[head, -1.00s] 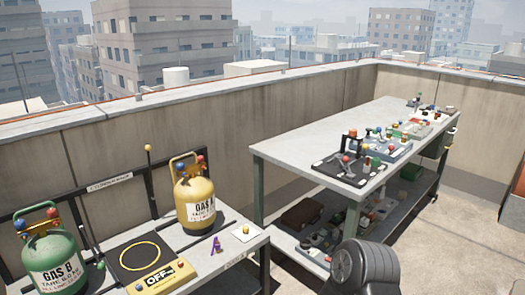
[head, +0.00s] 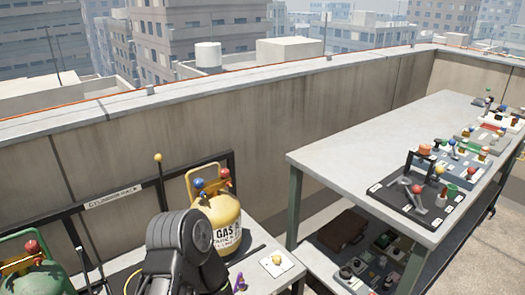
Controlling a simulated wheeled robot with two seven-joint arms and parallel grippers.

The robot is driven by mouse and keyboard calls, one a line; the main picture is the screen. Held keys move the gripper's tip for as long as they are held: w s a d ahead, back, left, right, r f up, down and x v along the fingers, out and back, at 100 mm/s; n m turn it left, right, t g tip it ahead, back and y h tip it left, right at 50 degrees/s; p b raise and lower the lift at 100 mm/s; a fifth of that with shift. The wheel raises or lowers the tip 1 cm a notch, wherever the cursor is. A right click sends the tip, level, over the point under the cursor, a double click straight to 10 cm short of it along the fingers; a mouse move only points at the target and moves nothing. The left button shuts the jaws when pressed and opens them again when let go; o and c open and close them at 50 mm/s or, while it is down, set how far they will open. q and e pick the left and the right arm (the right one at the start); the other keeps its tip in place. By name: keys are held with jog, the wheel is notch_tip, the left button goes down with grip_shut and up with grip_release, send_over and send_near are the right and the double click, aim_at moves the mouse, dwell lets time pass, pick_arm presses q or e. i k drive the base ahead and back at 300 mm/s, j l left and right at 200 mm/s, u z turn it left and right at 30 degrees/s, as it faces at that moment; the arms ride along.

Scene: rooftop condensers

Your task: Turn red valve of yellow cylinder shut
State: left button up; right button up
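The yellow cylinder (head: 228,213), with "GAS" on its label, stands upright on the low bench. Its red valve (head: 225,174) shows at the upper right of its top, in front of the yellow handle frame. A blue valve (head: 198,184) is to the left of it. A dark link of my arm covers the cylinder's lower left side in the picture; whether it touches cannot be told. I see no fingertips of either gripper. How far the red valve is turned cannot be told.
A green cylinder (head: 35,277) with a red knob stands at the lower left. A black rack rail (head: 60,223) runs behind the cylinders. A white card (head: 277,267) lies at the bench's right end. A tall table (head: 340,148) with several tool trays stands right.

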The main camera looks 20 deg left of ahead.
aim_at(224, 173)
jog(key=i+j, duration=0.35)
jog(key=i, duration=0.2)
jog(key=i+j+z, duration=0.1)
jog(key=i+j, duration=0.2)
jog(key=i, duration=0.25)
